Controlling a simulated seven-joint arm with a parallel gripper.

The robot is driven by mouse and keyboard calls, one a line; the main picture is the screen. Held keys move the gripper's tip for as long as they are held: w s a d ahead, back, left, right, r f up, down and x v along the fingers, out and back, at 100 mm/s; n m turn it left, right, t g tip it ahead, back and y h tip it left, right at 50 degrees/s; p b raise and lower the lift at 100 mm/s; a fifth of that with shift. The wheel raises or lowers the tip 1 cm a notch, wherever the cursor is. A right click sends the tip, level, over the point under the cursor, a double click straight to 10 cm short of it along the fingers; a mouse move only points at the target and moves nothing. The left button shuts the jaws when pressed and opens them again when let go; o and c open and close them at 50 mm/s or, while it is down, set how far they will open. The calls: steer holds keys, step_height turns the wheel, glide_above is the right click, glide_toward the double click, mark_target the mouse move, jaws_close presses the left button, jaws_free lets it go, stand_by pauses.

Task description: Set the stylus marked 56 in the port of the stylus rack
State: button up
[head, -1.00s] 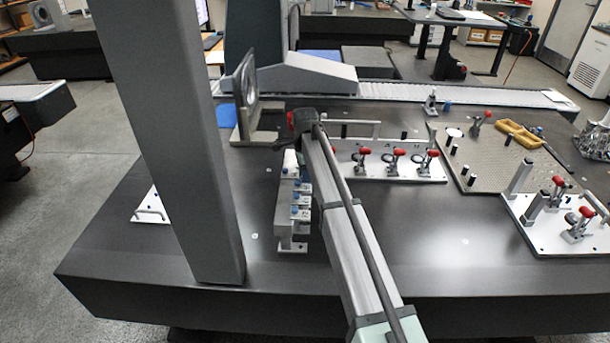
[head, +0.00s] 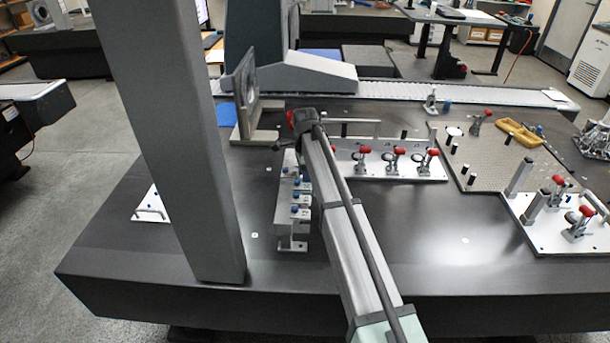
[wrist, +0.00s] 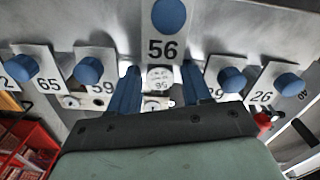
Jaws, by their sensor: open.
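In the wrist view a pale plate marked 56 (wrist: 162,48) with a blue round knob (wrist: 169,15) stands upright just ahead of my gripper (wrist: 160,80). My gripper's two blue fingers are apart, below the plate. Between them shows a small silvery disc (wrist: 160,78) with print too small to read; I cannot tell whether the fingers touch it. In the head view a grey rack (head: 293,228) with several blue knobs stands left of my arm. The wrist end of my arm (head: 302,123) is above its far end; the fingertips are hidden there. I cannot make out a free port.
Similar plates with blue knobs flank the 56, including 65 (wrist: 47,84) and 26 (wrist: 263,97). A grey column (head: 175,140) rises left of the rack. Clamp fixtures (head: 395,165) stand to the right.

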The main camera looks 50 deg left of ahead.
step_height(320, 180, up, 14)
stand_by(0.6)
steer(key=shift+f, duration=0.1)
stand_by(0.4)
